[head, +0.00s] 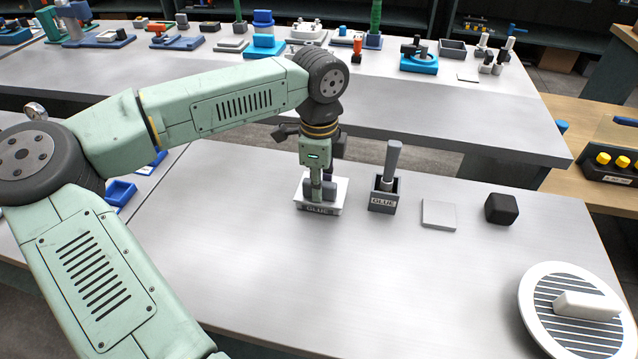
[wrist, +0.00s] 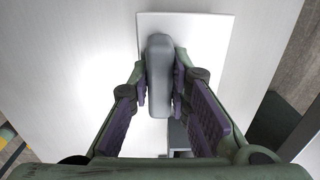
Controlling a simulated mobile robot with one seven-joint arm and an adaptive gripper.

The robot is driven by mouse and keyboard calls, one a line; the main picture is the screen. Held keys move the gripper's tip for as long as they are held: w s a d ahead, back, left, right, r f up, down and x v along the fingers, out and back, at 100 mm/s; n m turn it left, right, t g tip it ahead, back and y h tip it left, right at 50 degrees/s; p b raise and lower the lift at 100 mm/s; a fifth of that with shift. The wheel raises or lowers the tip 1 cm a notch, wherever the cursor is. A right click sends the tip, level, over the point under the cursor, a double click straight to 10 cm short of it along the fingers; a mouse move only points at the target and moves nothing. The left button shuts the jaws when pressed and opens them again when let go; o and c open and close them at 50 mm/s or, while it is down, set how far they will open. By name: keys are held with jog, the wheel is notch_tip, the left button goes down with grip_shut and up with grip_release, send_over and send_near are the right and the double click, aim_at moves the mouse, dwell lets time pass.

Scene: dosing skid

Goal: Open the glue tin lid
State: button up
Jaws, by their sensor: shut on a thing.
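The glue tin (head: 320,210) stands on the near table, with a dark front labelled GLUE partly under a white lid. The white lid (head: 340,193) lies flat over the tin; I cannot tell whether there is a gap between them. My gripper (head: 322,190) points straight down over the lid. It is shut on the lid's grey handle, a rounded bar. In the wrist view, the handle (wrist: 158,75) sits between both finger pads, with the white lid (wrist: 208,30) behind it. The fingers hide part of the lid in the head view.
A dark holder (head: 383,203), also labelled GLUE, stands close to the right with a grey rod (head: 392,160) upright in it. Further right are a flat grey plate (head: 439,214), a black block (head: 502,208) and a round slatted white disc (head: 540,300). The table's front middle is clear.

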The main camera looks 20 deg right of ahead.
grip_shut()
jog(key=shift+r, duration=0.1)
dwell(0.3)
